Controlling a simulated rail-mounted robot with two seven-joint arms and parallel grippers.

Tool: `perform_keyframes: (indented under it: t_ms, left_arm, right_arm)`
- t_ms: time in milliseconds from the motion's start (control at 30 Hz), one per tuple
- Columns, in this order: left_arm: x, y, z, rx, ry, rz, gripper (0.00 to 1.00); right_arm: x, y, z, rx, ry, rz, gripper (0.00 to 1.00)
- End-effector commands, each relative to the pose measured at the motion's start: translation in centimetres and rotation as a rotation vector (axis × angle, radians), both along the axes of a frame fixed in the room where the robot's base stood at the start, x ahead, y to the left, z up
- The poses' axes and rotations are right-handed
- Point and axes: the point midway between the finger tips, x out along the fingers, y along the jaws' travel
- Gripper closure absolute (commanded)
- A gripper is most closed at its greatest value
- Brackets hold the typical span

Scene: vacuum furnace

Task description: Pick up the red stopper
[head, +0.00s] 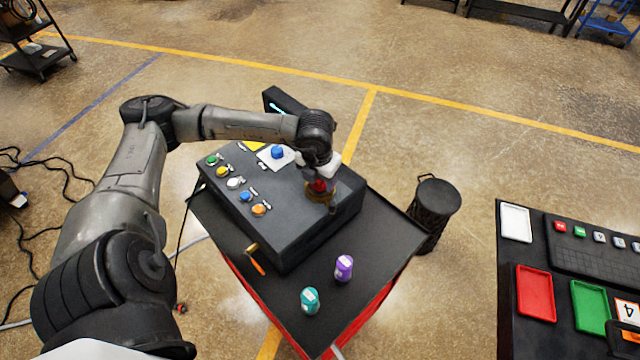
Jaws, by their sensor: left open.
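A small red piece, which looks like the red stopper (319,186), shows at the right end of the top of the dark control box (296,234). It sits in or over a brass-coloured round fitting (345,195). My left gripper (321,182) points down right over it, with its fingers around or beside the red piece. The fingers are open, but the wrist and hand hide much of them and of the stopper. I cannot tell whether they touch it. My right gripper is not in view.
The box carries coloured buttons, including a blue one (278,152). A teal bottle (310,301) and a purple bottle (344,268) stand on the cart top (385,240) in front. A black bin (436,205) stands at right, before a table with red (535,292) and green trays (589,308).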

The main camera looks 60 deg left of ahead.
Motion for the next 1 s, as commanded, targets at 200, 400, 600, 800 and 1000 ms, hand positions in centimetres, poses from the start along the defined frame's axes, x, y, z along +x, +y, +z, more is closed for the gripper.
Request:
perform_keyframes:
  t_ms: [200,400,600,800,1000]
  left_arm:
    - [-0.01,0.01,0.01,0.0,0.0,0.0,0.56]
    - [0.0,0.01,0.03,0.001,0.001,0.0,0.75]
    - [-0.01,0.02,0.04,0.001,0.001,0.0,0.94]
    - [0.01,0.02,0.07,0.001,-0.001,0.0,1.0]
    - [0.03,0.03,0.32,0.001,-0.002,0.0,1.0]
  right_arm:
    - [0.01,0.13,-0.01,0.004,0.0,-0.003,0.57]
    - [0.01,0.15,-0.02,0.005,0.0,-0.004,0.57]
    - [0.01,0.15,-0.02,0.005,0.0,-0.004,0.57]
    - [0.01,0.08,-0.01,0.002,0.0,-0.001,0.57]
    - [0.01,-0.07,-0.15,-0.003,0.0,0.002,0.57]
